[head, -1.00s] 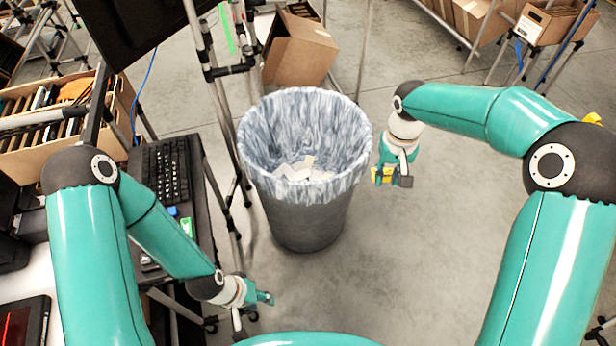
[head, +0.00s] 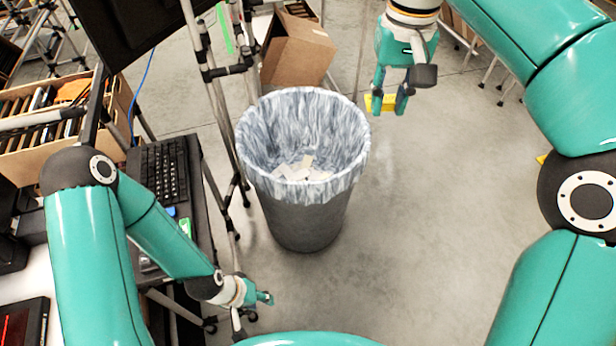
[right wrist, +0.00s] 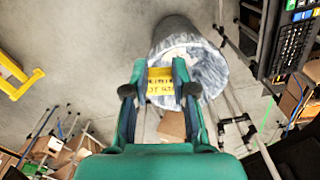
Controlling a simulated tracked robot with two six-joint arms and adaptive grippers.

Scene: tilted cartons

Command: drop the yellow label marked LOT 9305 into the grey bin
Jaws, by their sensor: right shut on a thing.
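The yellow label (head: 380,103) is held between the fingertips of my right gripper (head: 387,100). It also shows in the right wrist view (right wrist: 160,82), where its dark print is too small to read surely. In the head view the gripper and label appear right of the grey bin (head: 300,222), near its rim height in the picture. The bin has a pale blue-white liner and several white scraps inside. In the right wrist view the bin (right wrist: 193,50) lies beyond the label. My left gripper (head: 254,310) hangs low left of the bin's foot, empty; its jaw gap is unclear.
A dark desk with a keyboard (head: 165,170) stands left of the bin, beside metal poles (head: 232,68). An open cardboard box (head: 297,50) lies behind the bin. The floor right of the bin is clear.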

